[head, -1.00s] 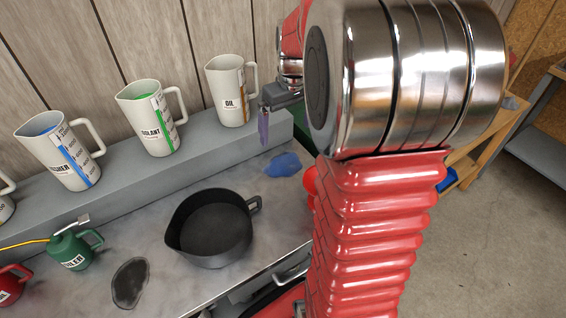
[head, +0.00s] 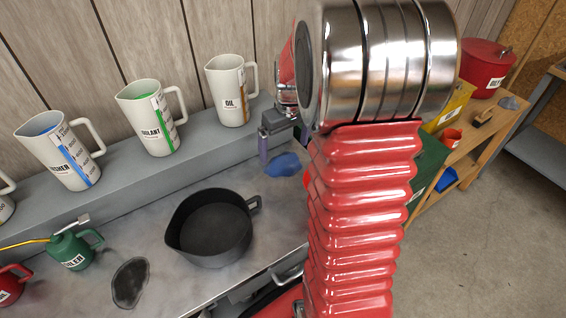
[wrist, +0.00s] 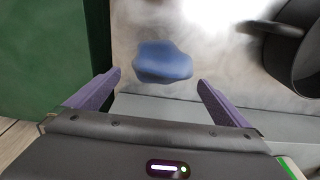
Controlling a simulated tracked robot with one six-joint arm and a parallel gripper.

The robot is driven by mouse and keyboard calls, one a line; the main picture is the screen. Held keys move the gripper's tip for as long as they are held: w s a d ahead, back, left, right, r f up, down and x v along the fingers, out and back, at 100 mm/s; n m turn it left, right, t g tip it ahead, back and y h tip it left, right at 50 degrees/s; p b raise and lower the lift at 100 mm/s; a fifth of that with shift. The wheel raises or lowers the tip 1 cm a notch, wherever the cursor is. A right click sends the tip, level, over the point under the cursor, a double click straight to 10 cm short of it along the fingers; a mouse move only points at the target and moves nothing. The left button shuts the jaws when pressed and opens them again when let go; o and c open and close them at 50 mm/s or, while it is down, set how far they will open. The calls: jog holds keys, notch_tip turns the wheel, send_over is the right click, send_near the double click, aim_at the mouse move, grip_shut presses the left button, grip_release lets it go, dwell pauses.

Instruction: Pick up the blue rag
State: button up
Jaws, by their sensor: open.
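The blue rag (head: 283,164) lies crumpled on the grey metal bench top, to the right of and behind the black pan. It also shows in the wrist view (wrist: 163,62), ahead of and between my fingertips. My gripper (head: 284,147) is above and close to the rag; in the wrist view its two purple fingers (wrist: 159,80) are spread wide with nothing between them. The rag looks apart from both fingers. My red arm hides part of the bench's right end in the head view.
A black drain pan (head: 212,228) stands left of the rag. Labelled jugs, including the oil jug (head: 231,91), line the grey ledge (head: 190,150) behind. A green surface (wrist: 50,50) rises close on the left in the wrist view. A dark stain (head: 130,282) marks the bench.

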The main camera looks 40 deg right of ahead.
aim_at(284, 155)
jog(key=shift+w+a+f, duration=0.1)
jog(key=shift+w+f, duration=0.05)
jog(key=shift+f, duration=2.15)
jog(key=shift+c, duration=0.5)
jog(key=c, duration=0.7)
